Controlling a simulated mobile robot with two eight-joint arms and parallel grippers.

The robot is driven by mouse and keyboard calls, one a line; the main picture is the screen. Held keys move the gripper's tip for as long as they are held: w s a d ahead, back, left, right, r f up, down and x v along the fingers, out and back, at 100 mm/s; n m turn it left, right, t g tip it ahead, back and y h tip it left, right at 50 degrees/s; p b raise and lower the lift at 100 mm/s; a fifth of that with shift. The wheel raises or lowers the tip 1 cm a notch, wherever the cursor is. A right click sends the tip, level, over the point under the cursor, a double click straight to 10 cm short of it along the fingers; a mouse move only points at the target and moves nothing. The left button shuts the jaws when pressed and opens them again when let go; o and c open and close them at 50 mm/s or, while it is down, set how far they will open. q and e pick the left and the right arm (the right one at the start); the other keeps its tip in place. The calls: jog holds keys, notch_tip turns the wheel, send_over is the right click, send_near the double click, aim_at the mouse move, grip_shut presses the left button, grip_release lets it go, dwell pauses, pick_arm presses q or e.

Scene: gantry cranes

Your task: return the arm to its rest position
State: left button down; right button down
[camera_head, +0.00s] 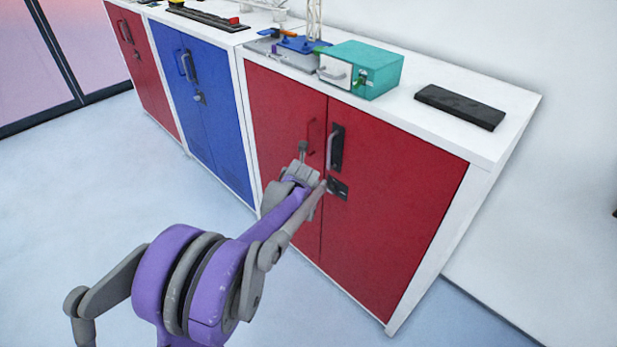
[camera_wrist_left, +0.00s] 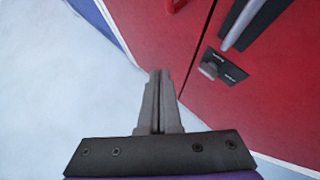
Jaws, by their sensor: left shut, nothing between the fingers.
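My left arm, purple and grey, reaches in from the lower left of the head view. Its gripper (camera_head: 300,174) is in front of the red cabinet doors, near the grey handle (camera_head: 335,148) and the dark latch plate (camera_head: 339,189). In the wrist view the gripper's two grey fingers (camera_wrist_left: 158,82) are together with nothing between them. There the latch plate (camera_wrist_left: 220,68) and the grey handle (camera_wrist_left: 243,22) lie to the right of the fingers, apart from them. My right gripper is in neither view.
The red cabinet (camera_head: 402,215) is closed. A blue cabinet (camera_head: 206,110) and another red one (camera_head: 143,65) stand to its left. On the white top are a teal box (camera_head: 374,67) and a black slab (camera_head: 460,106). Open floor (camera_head: 70,190) lies to the left.

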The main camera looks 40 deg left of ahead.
pick_arm(q)
jog(key=shift+s+r, duration=0.3)
jog(key=shift+s, duration=0.05)
jog(key=s+d+r+n+g+h, duration=0.1)
jog(key=s+d+r+n+h, duration=0.15)
jog(key=s+d+n, duration=1.25)
jog(key=s+d+f+n+g+h+p, duration=0.1)
jog(key=s+d+f+n+h, duration=0.15)
jog(key=s+d+n, duration=0.45)
jog(key=s+d+f+n+g+h, duration=0.1)
jog(key=s+d+f+n, duration=0.2)
jog(key=s+d+n, duration=0.5)
notch_tip(320, 180, up, 14)
jog(key=w+a+m+p, duration=0.1)
jog(key=a+p, duration=0.1)
jog(key=p, duration=0.9)
jog(key=shift+a+f+m+t+p, duration=0.25)
jog(key=shift+a+m+t+p, duration=0.05)
jog(key=shift+a+t+p, duration=0.1)
